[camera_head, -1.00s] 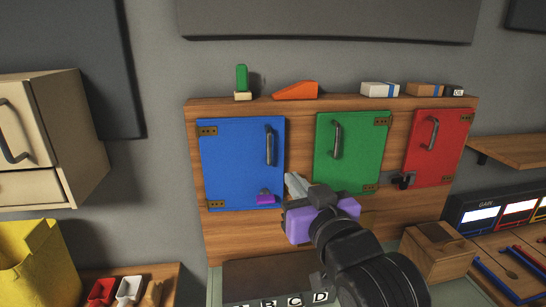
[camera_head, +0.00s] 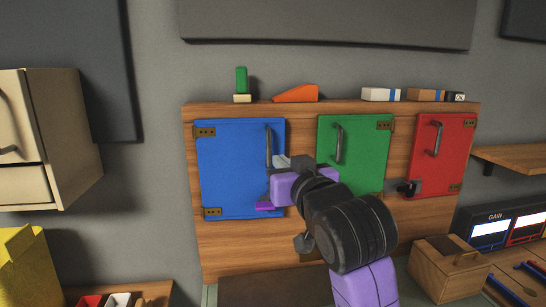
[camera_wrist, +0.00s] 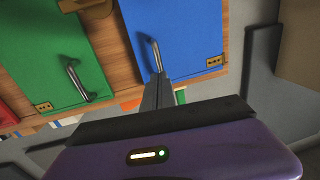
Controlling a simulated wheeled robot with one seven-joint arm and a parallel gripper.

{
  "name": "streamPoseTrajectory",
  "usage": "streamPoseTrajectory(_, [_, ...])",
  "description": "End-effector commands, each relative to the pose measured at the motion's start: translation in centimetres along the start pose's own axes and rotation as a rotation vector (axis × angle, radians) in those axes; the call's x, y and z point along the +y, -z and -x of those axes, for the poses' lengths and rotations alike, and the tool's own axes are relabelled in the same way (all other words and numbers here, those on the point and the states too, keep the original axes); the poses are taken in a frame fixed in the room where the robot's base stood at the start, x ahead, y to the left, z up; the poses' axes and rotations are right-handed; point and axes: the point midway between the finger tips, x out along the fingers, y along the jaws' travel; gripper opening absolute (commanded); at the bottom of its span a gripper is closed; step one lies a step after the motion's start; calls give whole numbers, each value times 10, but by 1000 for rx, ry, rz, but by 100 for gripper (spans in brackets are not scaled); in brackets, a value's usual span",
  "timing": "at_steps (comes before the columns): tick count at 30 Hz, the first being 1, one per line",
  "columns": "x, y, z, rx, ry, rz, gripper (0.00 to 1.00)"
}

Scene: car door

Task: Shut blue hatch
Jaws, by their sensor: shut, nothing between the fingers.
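The blue hatch (camera_head: 230,165) is on the left of the wooden cabinet, with hinges on its left edge and a grey bar handle (camera_head: 269,147) near its right edge. It looks almost flush; I cannot tell if a small gap remains. My gripper (camera_head: 281,161) is shut and empty, its pale fingers by the hatch's right edge near the lower end of the handle. Contact is unclear. In the wrist view, the fingers (camera_wrist: 157,92) point at the blue hatch (camera_wrist: 180,35) beside its handle (camera_wrist: 154,52). A small purple piece (camera_head: 264,206) shows at the hatch's lower right.
A green hatch (camera_head: 360,155) and a red hatch (camera_head: 443,150) are to the right, both looking closed. A dark latch (camera_head: 408,188) sits beside the red one. Blocks, including an orange wedge (camera_head: 296,93), stand on the cabinet top. A wooden box (camera_head: 447,268) is at lower right.

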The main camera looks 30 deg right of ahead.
Motion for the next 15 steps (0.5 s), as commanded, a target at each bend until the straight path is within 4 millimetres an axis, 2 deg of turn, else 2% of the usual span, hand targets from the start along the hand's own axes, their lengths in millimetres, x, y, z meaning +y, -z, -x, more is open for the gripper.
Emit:
streamPoseTrajectory(1, [0, 2, -11, -2, -1, 1, 0])
streamPoseTrajectory(6, [0, 2, -39, -2, -1, 2, 0])
streamPoseTrajectory(10, [0, 1, -53, -2, -1, 1, 0])
streamPoseTrajectory(15, [0, 0, -62, -1, -1, 1, 0])
